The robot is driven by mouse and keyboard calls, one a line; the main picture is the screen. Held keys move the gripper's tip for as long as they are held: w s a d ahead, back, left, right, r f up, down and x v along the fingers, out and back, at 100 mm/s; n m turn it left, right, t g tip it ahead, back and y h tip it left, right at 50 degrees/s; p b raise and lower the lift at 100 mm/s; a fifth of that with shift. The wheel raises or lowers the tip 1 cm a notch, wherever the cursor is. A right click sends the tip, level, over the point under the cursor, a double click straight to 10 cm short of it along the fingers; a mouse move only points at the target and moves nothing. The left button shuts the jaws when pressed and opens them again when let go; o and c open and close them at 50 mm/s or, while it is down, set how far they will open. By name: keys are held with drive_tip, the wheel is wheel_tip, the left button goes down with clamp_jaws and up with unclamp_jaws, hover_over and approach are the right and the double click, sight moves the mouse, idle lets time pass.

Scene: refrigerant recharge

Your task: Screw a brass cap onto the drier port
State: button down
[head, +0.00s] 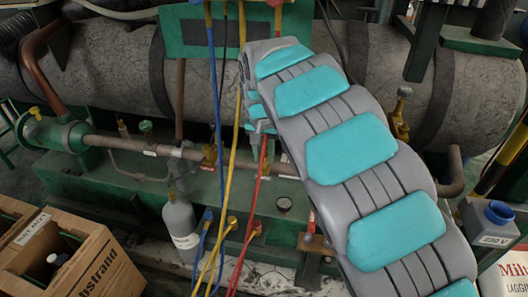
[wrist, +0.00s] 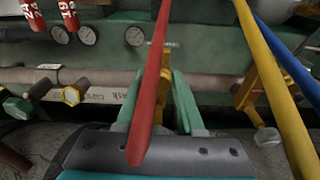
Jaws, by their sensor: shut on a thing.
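My gripper (wrist: 160,105) shows in the wrist view as two green fingers, one on each side of a red hose (wrist: 152,85). In the head view my gripper (head: 262,128) is small, in front of the grey pipe, and mostly covered by hoses and my arm. A brass valve (wrist: 255,88) stands to the right. I cannot tell which fitting is the drier port.
Blue (head: 215,100), yellow (head: 238,100) and red hoses (head: 250,185) hang close around my gripper. Gauges (wrist: 135,36) line the green frame behind. A grey cylinder (head: 180,228) stands lower left, near a wooden crate (head: 90,268).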

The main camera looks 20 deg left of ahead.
drive_tip(key=shift+m, duration=0.5)
drive_tip(key=shift+f+m, duration=0.1)
drive_tip(key=shift+m, duration=1)
drive_tip(key=shift+c, duration=2.2)
unclamp_jaws()
drive_tip(key=shift+r, duration=2.3)
